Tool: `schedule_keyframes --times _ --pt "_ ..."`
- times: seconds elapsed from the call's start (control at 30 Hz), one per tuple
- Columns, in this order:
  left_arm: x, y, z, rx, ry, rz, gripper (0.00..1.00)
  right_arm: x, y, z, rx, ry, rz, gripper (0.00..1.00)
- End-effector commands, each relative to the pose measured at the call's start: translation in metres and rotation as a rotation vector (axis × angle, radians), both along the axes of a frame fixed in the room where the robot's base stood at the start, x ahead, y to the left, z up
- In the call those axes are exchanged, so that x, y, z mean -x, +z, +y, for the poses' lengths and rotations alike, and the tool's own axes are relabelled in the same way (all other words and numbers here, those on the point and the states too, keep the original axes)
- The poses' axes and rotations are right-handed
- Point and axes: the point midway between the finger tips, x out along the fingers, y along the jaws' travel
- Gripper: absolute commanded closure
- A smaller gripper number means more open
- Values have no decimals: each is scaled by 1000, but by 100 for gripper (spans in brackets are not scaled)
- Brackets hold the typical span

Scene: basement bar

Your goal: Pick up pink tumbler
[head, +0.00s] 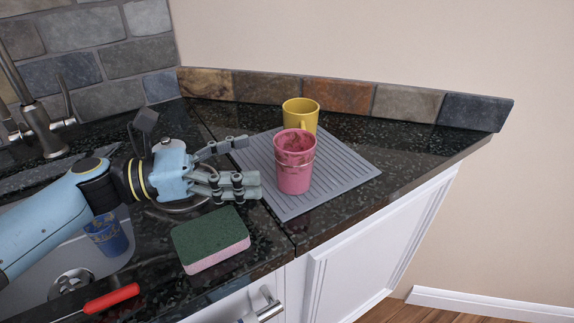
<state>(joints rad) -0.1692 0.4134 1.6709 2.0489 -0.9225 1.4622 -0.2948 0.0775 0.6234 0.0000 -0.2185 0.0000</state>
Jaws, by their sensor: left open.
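The pink tumbler (294,174) stands upright on a grey ribbed mat (345,178) on the dark counter, with brownish smears around its rim and inside. My left gripper (247,164) comes in from the left, its fingers open and pointing right at the tumbler. The fingertips are a little left of the tumbler, with a gap between them, and nothing is in the fingers. My right gripper is out of view.
A yellow mug (300,113) stands right behind the tumbler, partly hidden by it. A green and pink sponge (211,240) lies in front of my gripper. A blue cup (107,236) is in the sink at left. A red-handled utensil (111,298) lies at the front.

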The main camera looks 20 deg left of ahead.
Motion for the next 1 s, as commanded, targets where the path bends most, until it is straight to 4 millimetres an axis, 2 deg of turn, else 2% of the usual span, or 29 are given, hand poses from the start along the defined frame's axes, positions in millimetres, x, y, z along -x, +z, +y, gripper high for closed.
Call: schedule_keyframes --times 0.1,0.33,0.6,0.87,1.0 --pt "-12 1 -17 1 1 -3 13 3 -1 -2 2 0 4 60" --pt "-25 0 -32 -1 0 -3 13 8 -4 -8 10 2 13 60" --pt "-51 -1 -61 -1 0 -2 13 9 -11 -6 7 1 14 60" --pt "-53 -1 -65 -4 0 1 13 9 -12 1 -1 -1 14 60" --pt "-53 -1 -65 -4 0 1 29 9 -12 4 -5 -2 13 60"
